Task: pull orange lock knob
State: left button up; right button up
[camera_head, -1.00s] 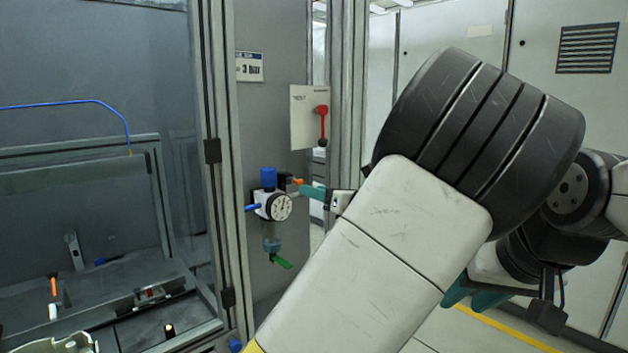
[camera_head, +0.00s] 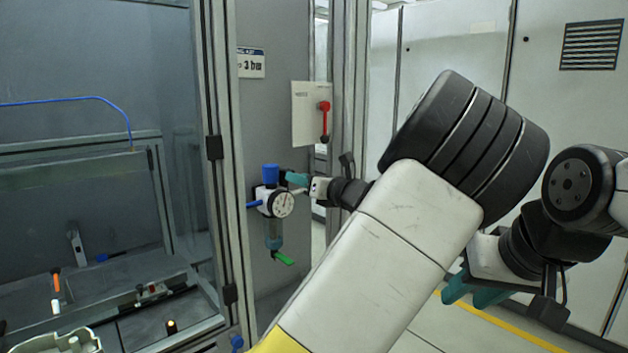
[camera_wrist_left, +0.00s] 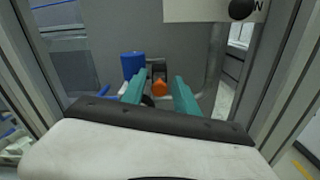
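The orange lock knob (camera_wrist_left: 159,88) shows in the left wrist view between the two teal fingertips, with a gap on each side. It sits on the valve unit beside a blue knob (camera_head: 270,174) and a round gauge (camera_head: 281,204). In the head view the orange knob is hidden behind my left gripper's fingers. My left gripper (camera_head: 298,183) is open at the upper right of the gauge; I cannot tell how far the fingertips reach past the knob. My right gripper (camera_head: 474,291) hangs empty at the lower right, its teal fingers apart.
The unit is on a grey panel, with a green lever (camera_head: 284,258) below. A red handle (camera_head: 324,120) on a pale plate is above right. A framed cell (camera_head: 213,150) stands at the left. Grey cabinets (camera_head: 480,45) stand behind.

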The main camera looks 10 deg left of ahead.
pick_arm(q)
grip_shut()
dwell(1.2)
